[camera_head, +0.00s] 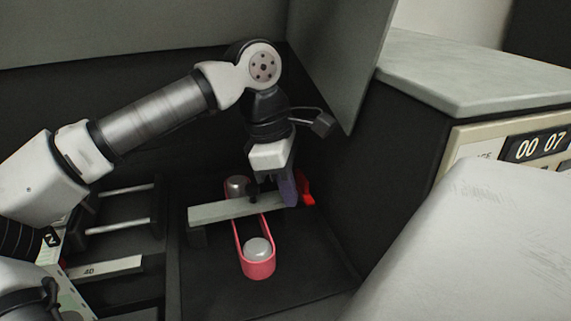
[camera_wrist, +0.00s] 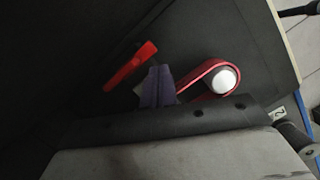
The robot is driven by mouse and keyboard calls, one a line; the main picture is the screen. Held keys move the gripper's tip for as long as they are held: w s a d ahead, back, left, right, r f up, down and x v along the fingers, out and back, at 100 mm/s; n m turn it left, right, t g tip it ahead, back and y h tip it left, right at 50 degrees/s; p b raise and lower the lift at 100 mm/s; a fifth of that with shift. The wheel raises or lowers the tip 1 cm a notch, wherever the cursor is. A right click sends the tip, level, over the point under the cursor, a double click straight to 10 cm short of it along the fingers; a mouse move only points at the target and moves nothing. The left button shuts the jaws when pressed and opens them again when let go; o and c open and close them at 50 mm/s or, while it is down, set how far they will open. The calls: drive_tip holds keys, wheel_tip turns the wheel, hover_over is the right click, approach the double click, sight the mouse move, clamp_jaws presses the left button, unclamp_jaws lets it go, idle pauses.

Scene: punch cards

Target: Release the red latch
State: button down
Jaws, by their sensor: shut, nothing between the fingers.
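The red latch (camera_head: 306,191) sits at the right end of a pale grey bar (camera_head: 222,210) in the head view. In the wrist view the red latch (camera_wrist: 130,66) is a slanted red lever, up and left of the fingertips. My gripper (camera_head: 289,199) is shut and empty, with its purple fingers at the bar's right end, close beside the latch. The closed fingertips also show in the wrist view (camera_wrist: 158,74); a small gap seems to separate them from the latch, but contact is hard to judge. The fingers hide part of the bar's end.
A red-pink belt loop (camera_head: 259,269) with silver rollers passes under the bar; part of it shows right of the fingers in the wrist view. Black racks with rods (camera_head: 115,227) stand at left. A dark wall and a counter (camera_head: 470,75) close off the right side.

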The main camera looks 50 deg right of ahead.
drive_tip(key=shift+d, duration=0.15)
drive_tip(key=shift+w+d, duration=0.25)
drive_tip(key=shift+d, duration=0.25)
drive_tip(key=shift+r+p, duration=0.15)
drive_tip(key=shift+p, duration=0.2)
